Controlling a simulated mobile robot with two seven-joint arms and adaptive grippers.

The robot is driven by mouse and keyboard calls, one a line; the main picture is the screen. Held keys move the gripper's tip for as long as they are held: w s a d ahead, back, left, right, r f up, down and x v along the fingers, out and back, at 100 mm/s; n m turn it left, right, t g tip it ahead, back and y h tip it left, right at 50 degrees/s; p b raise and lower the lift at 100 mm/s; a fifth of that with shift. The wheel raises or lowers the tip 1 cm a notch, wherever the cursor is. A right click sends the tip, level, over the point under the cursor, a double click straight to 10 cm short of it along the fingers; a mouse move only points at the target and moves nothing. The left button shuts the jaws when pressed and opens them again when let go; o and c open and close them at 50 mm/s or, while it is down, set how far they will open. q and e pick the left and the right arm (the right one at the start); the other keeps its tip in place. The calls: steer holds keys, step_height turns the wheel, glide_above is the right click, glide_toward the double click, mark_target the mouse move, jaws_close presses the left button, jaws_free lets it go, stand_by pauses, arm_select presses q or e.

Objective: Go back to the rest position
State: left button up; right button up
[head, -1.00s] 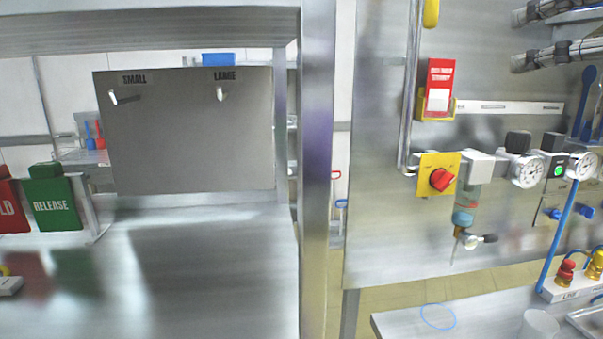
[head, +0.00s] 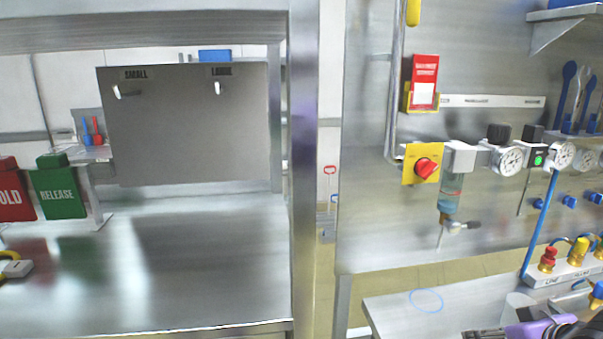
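My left gripper is not in view. At the bottom right edge of the head view there is a dark, ribbed shape (head: 484,333) beside a purple piece (head: 540,328). Both are cut off by the frame. The dark shape may be part of my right gripper, but its fingers cannot be made out. Nothing shows in its grip.
A grey panel marked SMALL and LARGE (head: 190,125) with two hooks stands over a bare steel bench (head: 190,270). Green RELEASE (head: 62,192) and red (head: 14,195) blocks stand left. A metal post (head: 305,170) divides this from the gauge wall (head: 385,225) and right-hand bench (head: 395,315).

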steer(key=s+a+f+g, duration=0.2)
steer(key=s+a+f, duration=0.1)
steer(key=s+f, duration=0.6)
steer(key=s+a+f+g, duration=0.2)
steer(key=s+a+f, duration=0.1)
steer(key=s+f, duration=0.65)
steer(key=s+a+f+g, duration=0.2)
steer(key=s+a, duration=0.2)
steer(key=s, duration=0.5)
steer(key=s+a+f+g, duration=0.1)
steer(key=s+a+f, duration=0.25)
steer(key=s, duration=0.45)
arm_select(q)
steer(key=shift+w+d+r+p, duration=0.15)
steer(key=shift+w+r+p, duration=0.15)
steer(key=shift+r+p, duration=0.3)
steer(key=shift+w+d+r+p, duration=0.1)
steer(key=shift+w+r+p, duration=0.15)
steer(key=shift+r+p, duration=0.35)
arm_select(e)
steer(key=w+a+f+t+y, duration=0.1)
steer(key=w+a+f+t, duration=0.3)
steer(key=w+f+t, duration=0.3)
steer(key=w, duration=0.3)
steer(key=shift+w+a+f+t, duration=0.15)
steer(key=shift+w+f+t, duration=0.05)
steer(key=shift+w+t, duration=0.2)
